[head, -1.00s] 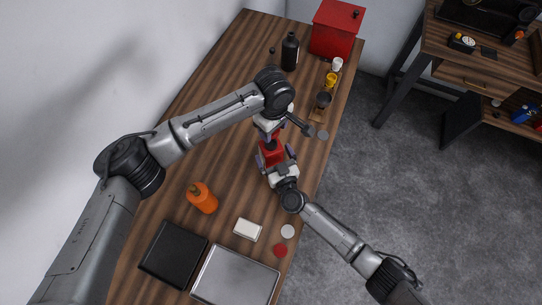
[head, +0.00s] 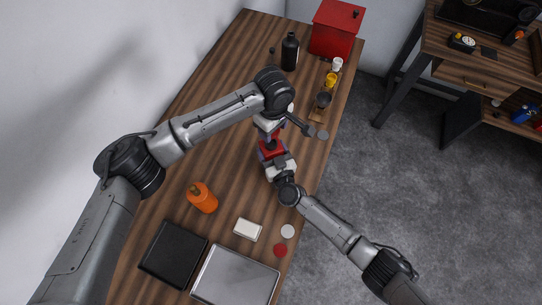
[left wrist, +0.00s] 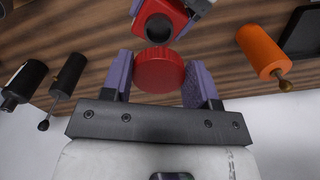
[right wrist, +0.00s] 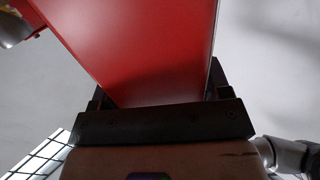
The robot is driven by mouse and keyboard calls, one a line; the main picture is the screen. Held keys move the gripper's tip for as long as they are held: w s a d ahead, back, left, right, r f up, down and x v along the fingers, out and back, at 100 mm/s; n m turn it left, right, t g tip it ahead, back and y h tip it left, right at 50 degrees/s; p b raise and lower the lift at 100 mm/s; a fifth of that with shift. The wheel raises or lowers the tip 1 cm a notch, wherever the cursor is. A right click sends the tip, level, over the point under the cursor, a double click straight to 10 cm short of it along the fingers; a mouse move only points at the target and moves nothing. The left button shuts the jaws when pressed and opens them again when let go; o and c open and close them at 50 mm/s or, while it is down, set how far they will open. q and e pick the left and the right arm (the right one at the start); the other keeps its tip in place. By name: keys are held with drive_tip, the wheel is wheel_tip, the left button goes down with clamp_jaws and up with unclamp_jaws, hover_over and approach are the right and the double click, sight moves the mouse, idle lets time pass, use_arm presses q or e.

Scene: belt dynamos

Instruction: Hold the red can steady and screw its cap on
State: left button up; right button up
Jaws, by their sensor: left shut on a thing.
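The red can (head: 272,150) is at the middle of the table, between my two grippers. In the left wrist view its dark round opening faces the red cap (left wrist: 160,70). My left gripper (left wrist: 160,84) is shut on the cap, between its purple fingers, close to the can's opening. I cannot tell whether cap and can touch. In the right wrist view the can's red side (right wrist: 140,50) fills the space between the dark fingers of my right gripper (right wrist: 160,95). Whether these fingers press on the can is not clear.
An orange bottle (head: 202,197), a white box (head: 247,230), a white disc (head: 288,231) and a red disc (head: 280,250) lie nearer. A black tray (head: 173,254) and a metal tray (head: 235,278) are at the front. A black bottle (head: 290,52) and red box (head: 337,28) stand at the back.

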sight(273, 145)
drive_tip(key=c, duration=0.7)
use_arm(q)
drive_tip(key=shift+f, duration=2.5)
use_arm(e)
drive_tip(key=shift+c, duration=0.2)
use_arm(q)
drive_tip(key=shift+f, duration=0.1)
drive_tip(key=shift+f, duration=0.8)
drive_tip(key=shift+f, duration=0.6)
